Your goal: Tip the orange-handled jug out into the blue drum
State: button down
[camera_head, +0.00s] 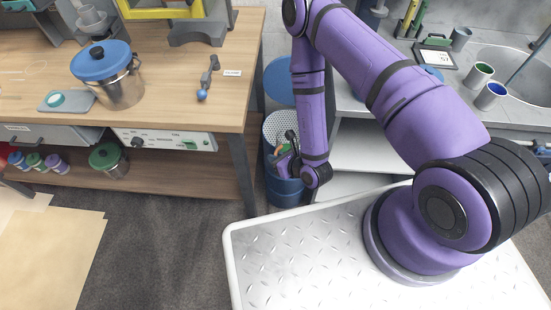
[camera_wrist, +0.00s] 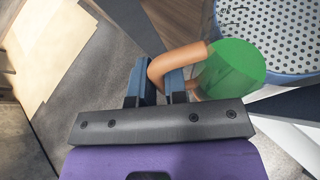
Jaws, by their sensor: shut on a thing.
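The orange-handled jug shows in the wrist view as a green body (camera_wrist: 235,68) with a bent orange handle (camera_wrist: 172,62). My gripper (camera_wrist: 156,84) is shut on the handle, its two blue-grey fingers on either side of it. The blue drum (camera_head: 285,192) stands on the floor between the two benches, with a perforated grey surface inside its rim. In the wrist view the drum's rim (camera_wrist: 294,79) lies just past the jug, which overlaps it. In the head view my gripper (camera_head: 284,155) and the small, partly hidden jug are at the drum. The jug's exact tilt and mouth are unclear.
A wooden bench (camera_head: 190,85) on the left holds a steel pot with a blue lid (camera_head: 101,60). A grey bench with a sink (camera_head: 510,75) and cups stands on the right. A blue disc (camera_head: 279,67) shows behind my arm. Bench legs stand close to the drum.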

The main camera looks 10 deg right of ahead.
aim_at(278, 135)
jog(key=shift+w+d+r+m+g, duration=0.25)
jog(key=shift+w+r+m+g, duration=0.1)
jog(key=shift+w+r+g, duration=0.3)
jog(key=shift+w+d+r+m+g, duration=0.25)
jog(key=shift+w+r+m+g, duration=0.15)
jog(key=shift+w+r, duration=0.35)
jog(key=shift+w+d+r+m+g+y, duration=0.15)
jog(key=shift+w+d+r+m+g, duration=0.1)
jog(key=shift+w+g, duration=0.35)
jog(key=shift+w+d+r+m+g+y, duration=0.15)
jog(key=shift+w+d+m+g, duration=0.15)
jog(key=shift+w, duration=0.55)
jog(key=shift+w+d+r+m+g+y, duration=0.1)
jog(key=shift+w+d+r+m+g, duration=0.1)
jog(key=shift+w+g, duration=0.45)
jog(key=shift+a, duration=0.1)
jog(key=shift+w, duration=0.15)
jog(key=shift+w+d+r+m+g, duration=0.25)
jog(key=shift+w+r+m+g, duration=0.15)
jog(key=shift+g, duration=0.3)
jog(key=shift+w+d+r+m+g+y, duration=0.3)
jog(key=shift+w+r+m+g+y, duration=0.2)
jog(key=shift+w+r+g, duration=0.35)
jog(key=shift+w+d+r+m+g+y, duration=0.25)
jog(key=shift+w+r+m+g+y, duration=0.2)
jog(key=shift+w+r+g, duration=0.4)
jog(key=shift+s+r, duration=0.1)
jog(key=shift+r, duration=0.05)
